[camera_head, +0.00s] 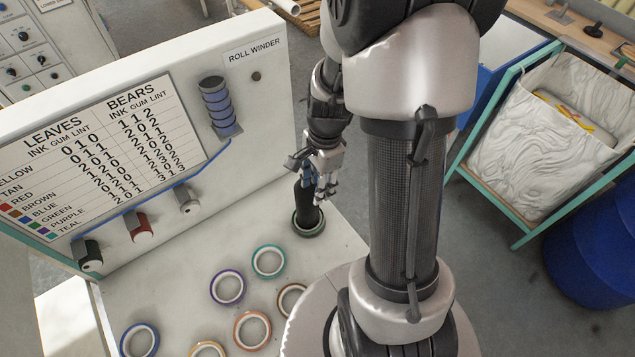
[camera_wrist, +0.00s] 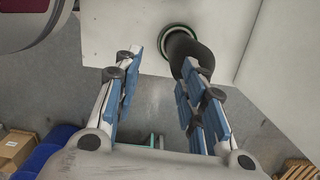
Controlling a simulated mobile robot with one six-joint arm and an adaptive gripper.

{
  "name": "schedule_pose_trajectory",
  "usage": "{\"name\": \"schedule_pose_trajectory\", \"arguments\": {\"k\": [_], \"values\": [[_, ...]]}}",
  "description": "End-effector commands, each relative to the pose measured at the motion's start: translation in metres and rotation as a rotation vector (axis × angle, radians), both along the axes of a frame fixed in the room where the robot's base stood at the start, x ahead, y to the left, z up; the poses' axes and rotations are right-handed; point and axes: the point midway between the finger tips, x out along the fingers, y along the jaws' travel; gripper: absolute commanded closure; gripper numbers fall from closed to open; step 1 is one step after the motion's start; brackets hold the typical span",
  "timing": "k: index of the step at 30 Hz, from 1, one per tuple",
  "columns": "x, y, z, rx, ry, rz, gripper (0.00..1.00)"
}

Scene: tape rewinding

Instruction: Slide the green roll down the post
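A black post (camera_head: 307,206) stands on the white bench, and a dark green roll (camera_head: 308,231) sits around its foot, low against the bench top. In the wrist view the green roll (camera_wrist: 168,33) rings the base of the post (camera_wrist: 184,46). My gripper (camera_head: 318,193) is beside the upper part of the post in the head view. In the wrist view my gripper (camera_wrist: 162,66) has its two blue-padded fingers wide apart with nothing held between them. The right finger overlaps the post's near end; whether they touch I cannot tell.
Loose rolls lie on the bench: teal (camera_head: 269,261), purple (camera_head: 227,288), orange (camera_head: 252,331), brown (camera_head: 291,298), blue (camera_head: 139,340) and yellow (camera_head: 208,350). The upright panel (camera_head: 270,110) behind carries a chart, knobs and a blue coil (camera_head: 217,104). A lined bin (camera_head: 535,150) stands right.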

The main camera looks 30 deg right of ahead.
Motion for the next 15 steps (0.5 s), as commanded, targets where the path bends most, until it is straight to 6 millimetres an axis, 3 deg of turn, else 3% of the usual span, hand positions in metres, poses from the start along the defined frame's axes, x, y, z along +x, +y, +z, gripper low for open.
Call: {"name": "schedule_pose_trajectory", "arguments": {"k": [10, 15], "values": [[0.0, 0.0, 0.003, 0.0, -0.001, 0.0, 0.6], [0.002, -0.003, 0.026, -0.002, -0.006, -0.002, 0.6]]}}
